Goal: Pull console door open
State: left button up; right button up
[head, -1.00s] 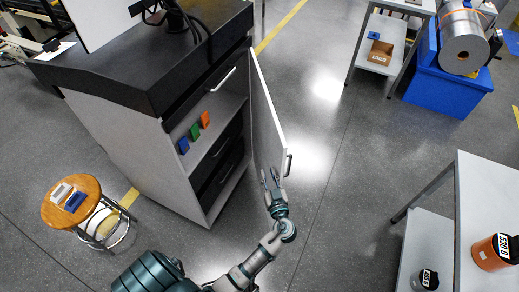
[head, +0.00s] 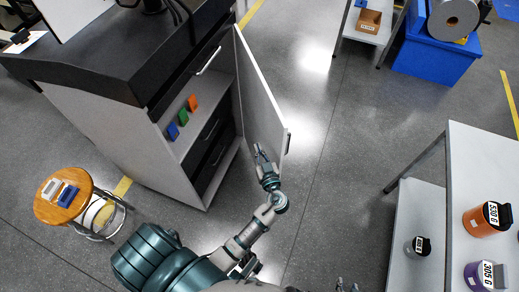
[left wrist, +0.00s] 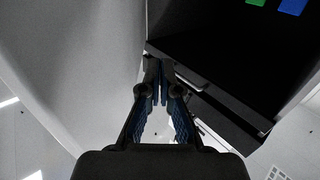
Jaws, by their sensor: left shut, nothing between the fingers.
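The console (head: 120,130) stands at the left in the head view, with a black top and grey side. Its white door (head: 258,95) stands ajar, hinged at the far side, with a bar handle (head: 288,142) on its outer face near the free edge. My left gripper (head: 259,151) is shut and empty at the inner side of the door, by its lower free part. In the left wrist view the closed fingers (left wrist: 158,75) lie between the door's pale inner face (left wrist: 85,60) and the dark console inside. Contact with the door cannot be told. My right gripper (head: 347,286) shows only its tips.
Blue, green and orange blocks (head: 182,118) sit on the console shelf above black drawers (head: 212,145). A round stool (head: 64,198) stands at the left. A white table (head: 485,160) with labelled containers is at the right. The floor (head: 325,190) right of the door is clear.

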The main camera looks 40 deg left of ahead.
pick_arm(q)
jog(key=shift+o, duration=1.4)
jog(key=shift+a+f, duration=0.1)
jog(key=shift+a, duration=0.15)
jog(key=v, duration=1.2)
